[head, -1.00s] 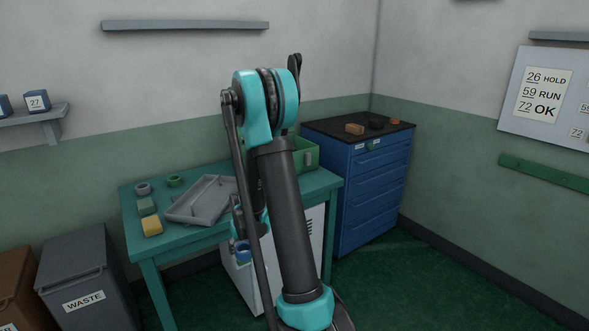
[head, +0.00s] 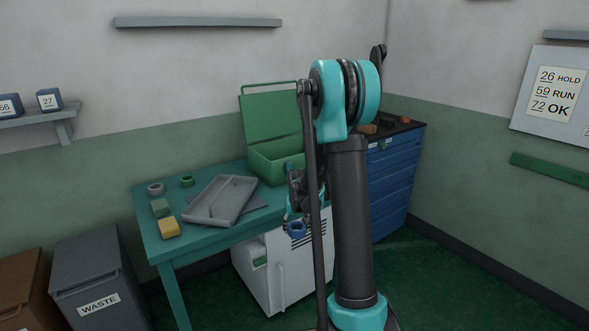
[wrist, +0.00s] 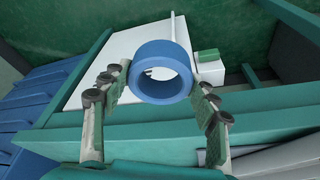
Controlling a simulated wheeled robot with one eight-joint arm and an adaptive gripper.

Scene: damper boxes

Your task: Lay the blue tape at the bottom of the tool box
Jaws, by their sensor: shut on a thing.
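The blue tape (head: 297,229) is a thick ring held low in front of the table's right edge. My gripper (head: 303,205) is shut on it, partly hidden by my own arm. In the wrist view, the tape (wrist: 160,51) sits between the two fingers of my gripper (wrist: 163,84), its hole facing the camera. The green tool box (head: 280,165) stands open at the table's back right, lid (head: 270,115) raised. Its right side is partly behind my arm, and its bottom is hidden by the front wall. The tape is apart from the box, lower and nearer.
The teal table (head: 190,237) also holds a grey tray (head: 225,198), a grey ring (head: 155,188), a green ring (head: 187,181), a green block (head: 160,207) and a yellow block (head: 169,228). A white cabinet (head: 275,275) stands beneath. A blue drawer cabinet (head: 395,185) stands right.

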